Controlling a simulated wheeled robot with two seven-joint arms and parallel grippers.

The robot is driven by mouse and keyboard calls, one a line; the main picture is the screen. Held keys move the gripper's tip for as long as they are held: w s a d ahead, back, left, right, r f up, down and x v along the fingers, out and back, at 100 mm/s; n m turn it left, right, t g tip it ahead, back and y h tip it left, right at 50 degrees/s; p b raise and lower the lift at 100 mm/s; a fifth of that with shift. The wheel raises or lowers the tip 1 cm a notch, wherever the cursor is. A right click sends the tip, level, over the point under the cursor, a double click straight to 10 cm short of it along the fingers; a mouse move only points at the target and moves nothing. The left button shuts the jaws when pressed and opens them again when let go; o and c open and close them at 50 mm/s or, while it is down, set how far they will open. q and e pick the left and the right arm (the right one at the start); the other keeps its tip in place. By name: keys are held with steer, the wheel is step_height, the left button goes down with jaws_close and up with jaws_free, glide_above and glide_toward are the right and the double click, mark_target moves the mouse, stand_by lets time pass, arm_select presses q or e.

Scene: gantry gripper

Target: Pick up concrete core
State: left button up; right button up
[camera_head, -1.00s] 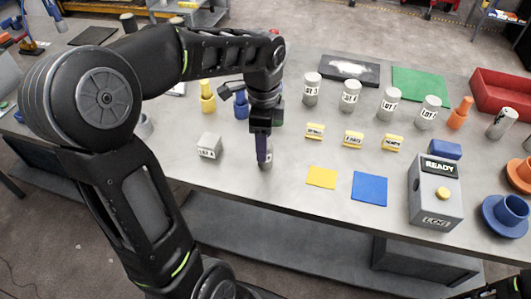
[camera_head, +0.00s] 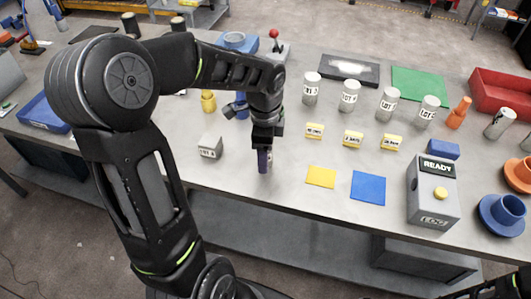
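Several grey concrete cores with white LOT labels stand upright in a row on the table, among them one at the left end (camera_head: 312,89), one beside it (camera_head: 350,96), one further right (camera_head: 389,104) and one at the right end (camera_head: 428,112). Another grey cylinder (camera_head: 501,124) leans or lies at the far right. My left gripper (camera_head: 264,164) points down near the table's front edge, left of the yellow mat. A sliver of a pale label shows at its fingers, but the fingers hide most of what is there.
Yellow label blocks (camera_head: 353,139) stand before the cores. A yellow mat (camera_head: 321,177), blue mat (camera_head: 369,187) and READY box (camera_head: 433,190) lie along the front. A red bin (camera_head: 502,93) is at the right.

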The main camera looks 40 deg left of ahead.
arm_select(q)
jaws_close()
stand_by(0.8)
